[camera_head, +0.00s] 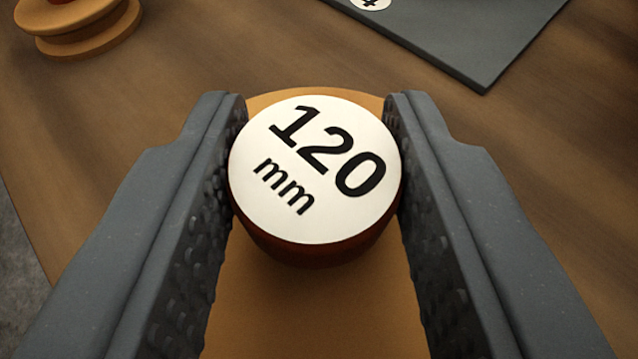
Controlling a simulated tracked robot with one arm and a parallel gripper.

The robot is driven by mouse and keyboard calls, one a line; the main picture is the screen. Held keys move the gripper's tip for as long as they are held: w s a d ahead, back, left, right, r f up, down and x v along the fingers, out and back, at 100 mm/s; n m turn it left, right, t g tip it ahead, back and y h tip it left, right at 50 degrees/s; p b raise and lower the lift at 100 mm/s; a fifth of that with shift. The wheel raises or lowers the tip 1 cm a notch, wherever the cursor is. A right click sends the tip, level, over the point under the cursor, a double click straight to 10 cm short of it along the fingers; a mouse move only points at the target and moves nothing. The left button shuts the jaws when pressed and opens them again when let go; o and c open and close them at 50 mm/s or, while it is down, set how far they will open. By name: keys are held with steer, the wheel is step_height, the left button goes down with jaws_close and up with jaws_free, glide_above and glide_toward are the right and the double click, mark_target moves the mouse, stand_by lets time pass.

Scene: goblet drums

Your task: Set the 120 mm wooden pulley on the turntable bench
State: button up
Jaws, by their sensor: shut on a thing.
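The 120 mm wooden pulley (310,305) is an orange-brown wooden disc with a dark red-brown hub on top. The hub carries a round white label (315,170) that reads "120 mm". My gripper (315,165) is shut on the hub, with one dark textured finger against its left side and the other against its right side. Much of the pulley's disc is hidden by my fingers, and I cannot tell whether it touches the wooden surface below. I cannot tell from this view which surface is the turntable bench.
Another grooved wooden pulley (85,40) sits at the top left on a brown wooden tabletop (150,110). A dark grey flat plate (480,50) with a partly cut-off white number label lies at the top right. The tabletop's edge shows at the lower left, with grey floor beyond.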

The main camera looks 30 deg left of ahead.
steer(key=o, duration=1.1)
steer(key=shift+c, duration=0.2)
steer(key=p+v, duration=0.2)
steer(key=v, duration=0.8)
steer(key=shift+s+d+r, duration=0.1)
steer(key=shift+s+r, duration=0.1)
steer(key=shift+v, duration=0.75)
